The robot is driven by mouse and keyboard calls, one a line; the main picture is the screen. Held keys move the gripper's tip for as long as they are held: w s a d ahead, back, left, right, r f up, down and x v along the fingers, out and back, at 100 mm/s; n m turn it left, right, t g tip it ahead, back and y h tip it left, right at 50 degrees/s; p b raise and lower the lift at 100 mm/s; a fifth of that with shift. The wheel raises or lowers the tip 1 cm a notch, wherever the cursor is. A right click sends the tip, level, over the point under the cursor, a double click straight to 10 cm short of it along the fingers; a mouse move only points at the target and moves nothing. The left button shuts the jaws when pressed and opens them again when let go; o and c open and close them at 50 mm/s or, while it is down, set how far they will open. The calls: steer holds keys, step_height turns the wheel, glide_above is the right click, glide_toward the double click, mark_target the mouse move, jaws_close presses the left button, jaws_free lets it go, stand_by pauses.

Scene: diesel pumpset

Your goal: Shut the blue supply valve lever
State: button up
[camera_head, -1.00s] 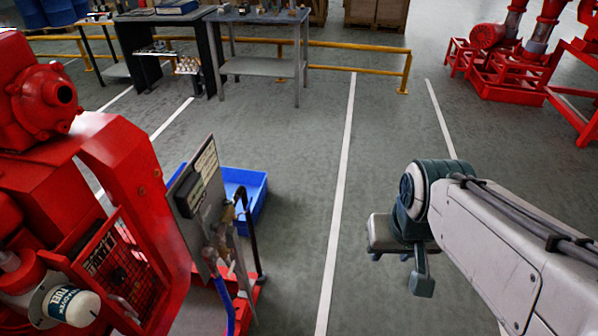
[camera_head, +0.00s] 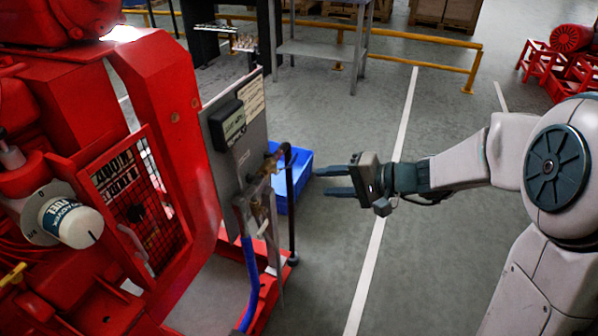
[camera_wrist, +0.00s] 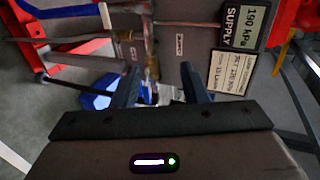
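The grey valve panel (camera_head: 238,145) stands beside the red machine, with a dark gauge display. In the wrist view its display reads SUPPLY, 190 kPa (camera_wrist: 245,22). Brass valve fittings (camera_head: 262,200) are on pipes in front of the panel and also show in the wrist view (camera_wrist: 127,42). A blue length of hose or pipe (camera_head: 250,285) runs down below them. I cannot pick out the blue lever or its angle for certain. My gripper (camera_head: 318,181) is open and empty, right of the fittings and apart from them. Its fingers (camera_wrist: 160,75) point toward the panel assembly.
A dark upright post with a hooked top (camera_head: 290,200) stands between the fittings and my gripper. A blue bin (camera_head: 302,165) is on the floor behind. The red machine (camera_head: 150,100) fills the left. Open floor (camera_head: 335,250) lies below my gripper.

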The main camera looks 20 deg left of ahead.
mark_target(295, 160)
steer(key=w+a+f+m+t+y+b, duration=0.3)
steer(key=w+f+m+t+b, duration=0.3)
steer(key=w+f, duration=0.75)
steer(key=shift+n+t, duration=0.4)
steer(key=shift+n, duration=0.3)
steer(key=b+x, duration=0.1)
steer(key=x, duration=0.6)
steer(key=b+x, duration=0.1)
steer(key=x, duration=0.6)
steer(key=shift+r+b, duration=0.25)
steer(key=shift+b, duration=0.15)
steer(key=shift+d, duration=0.1)
jaws_close()
